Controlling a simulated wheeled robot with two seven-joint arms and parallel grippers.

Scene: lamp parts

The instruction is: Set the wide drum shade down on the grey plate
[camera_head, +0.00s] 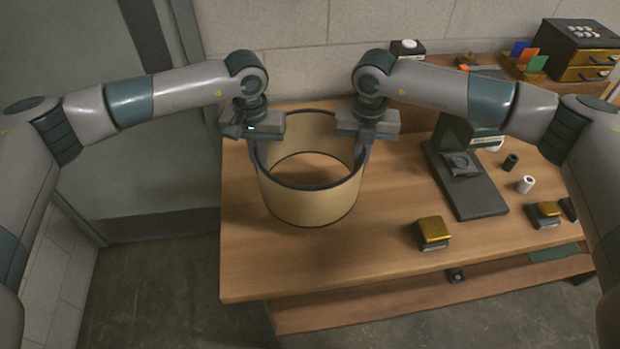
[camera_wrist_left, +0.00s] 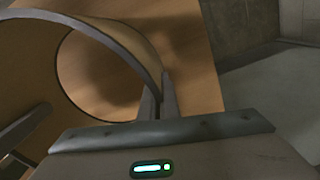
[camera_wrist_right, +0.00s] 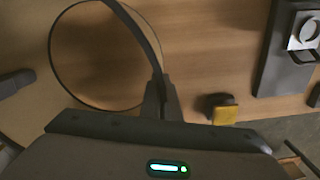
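The wide drum shade (camera_head: 310,205) is a tan open cylinder with dark rims, upright over the left part of the wooden table. My left gripper (camera_head: 256,148) is shut on its left wall at the top rim; the left wrist view shows the fingers (camera_wrist_left: 158,105) on either side of the wall. My right gripper (camera_head: 366,146) is shut on the opposite wall, also seen in the right wrist view (camera_wrist_right: 162,100). Bare wood shows through the shade. I cannot tell whether its bottom touches the table. A small grey plate (camera_head: 474,171) lies on a dark stand to the right.
The dark stand (camera_head: 480,205) has a green upright block (camera_head: 455,130). A gold-topped block (camera_head: 432,232) sits near the front edge; small black and white cylinders (camera_head: 526,185) stand farther right. A drawer box (camera_head: 580,50) is at the back right. The table's front left is clear.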

